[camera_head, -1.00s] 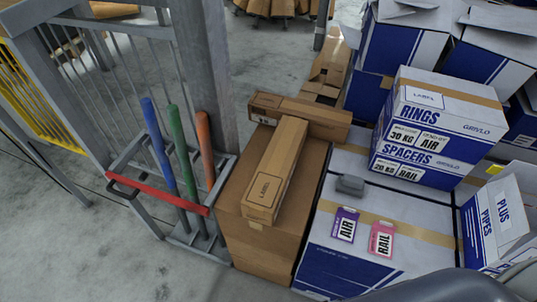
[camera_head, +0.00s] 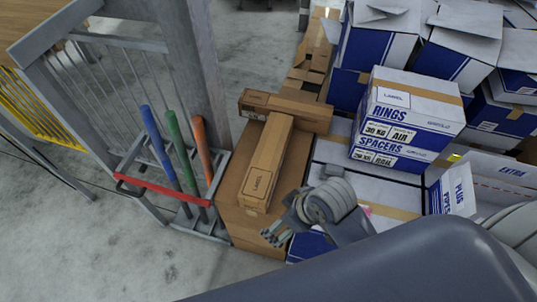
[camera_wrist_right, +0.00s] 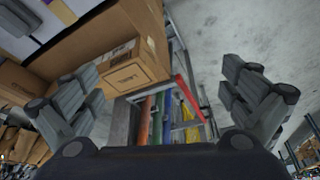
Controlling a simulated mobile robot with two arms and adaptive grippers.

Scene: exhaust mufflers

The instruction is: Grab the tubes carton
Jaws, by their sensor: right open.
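A long brown carton (camera_head: 268,165) with a label on its near end lies on a larger brown box (camera_head: 235,195); I take it as the tubes carton, though its print is too small to read. A second long carton (camera_head: 290,110) lies crosswise at its far end. My right gripper (camera_head: 276,234) is open and empty, just below and right of the near end in the head view. In the right wrist view a labelled brown carton end (camera_wrist_right: 135,72) shows between the open fingers (camera_wrist_right: 165,95), closer to the left finger. My left gripper is out of view.
A metal rack (camera_head: 150,190) with blue, green and orange tubes and a red bar stands left of the boxes. Blue-and-white boxes, including rings and spacers boxes (camera_head: 405,120), are stacked at the right. Floor (camera_head: 110,250) is clear at the front left.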

